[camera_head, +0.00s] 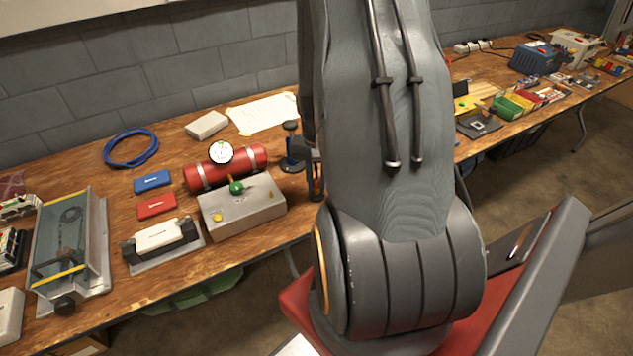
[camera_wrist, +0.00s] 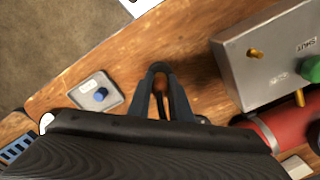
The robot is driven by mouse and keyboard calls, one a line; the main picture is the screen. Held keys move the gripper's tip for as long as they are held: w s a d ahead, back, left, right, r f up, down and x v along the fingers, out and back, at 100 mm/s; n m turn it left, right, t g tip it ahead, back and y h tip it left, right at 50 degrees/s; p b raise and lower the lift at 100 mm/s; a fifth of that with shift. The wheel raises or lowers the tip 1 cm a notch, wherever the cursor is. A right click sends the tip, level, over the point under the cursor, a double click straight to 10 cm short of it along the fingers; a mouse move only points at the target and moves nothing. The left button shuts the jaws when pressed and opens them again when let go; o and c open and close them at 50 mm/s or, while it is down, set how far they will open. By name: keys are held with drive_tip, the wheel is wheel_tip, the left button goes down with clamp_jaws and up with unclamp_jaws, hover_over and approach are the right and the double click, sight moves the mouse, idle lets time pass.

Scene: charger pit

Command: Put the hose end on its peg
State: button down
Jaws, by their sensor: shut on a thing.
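My gripper (camera_wrist: 161,68) is shut on a small brown piece (camera_wrist: 160,84) with a dark stem; whether this is the hose end I cannot tell. In the head view my gripper (camera_head: 315,180) is mostly hidden by my arm, just right of a grey metal box. This grey box (camera_head: 245,214) has short yellow pegs and a green knob; it also shows in the wrist view (camera_wrist: 240,75), right of and apart from my gripper. One brass peg (camera_wrist: 256,53) sticks out there. A coiled blue hose (camera_head: 131,149) lies at the back of the bench.
A red cylinder (camera_head: 240,163) with a white gauge lies behind the box. A dark stand (camera_head: 291,155) is close to my gripper. A white block on a grey base (camera_head: 160,240) sits left of the box. A plate with a blue button (camera_wrist: 96,93) shows in the wrist view.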

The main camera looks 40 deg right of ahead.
sight(317, 179)
drive_tip(key=shift+f, duration=0.55)
drive_tip(key=c, duration=1.5)
unclamp_jaws()
drive_tip(key=shift+c, duration=0.2)
drive_tip(key=shift+r+b, duration=0.8)
drive_tip(key=shift+r, duration=3.15)
drive_tip(key=a+r+n, duration=0.3)
drive_tip(key=a, duration=0.5)
drive_tip(key=s+a+r+n, duration=0.1)
drive_tip(key=a+n, duration=0.3)
drive_tip(key=a, duration=0.4)
drive_tip(key=s+a+r+n+t, duration=0.1)
drive_tip(key=a+r+n, duration=0.2)
drive_tip(key=a, duration=0.5)
drive_tip(key=shift+s+r, duration=0.25)
drive_tip(key=shift+r, duration=0.6)
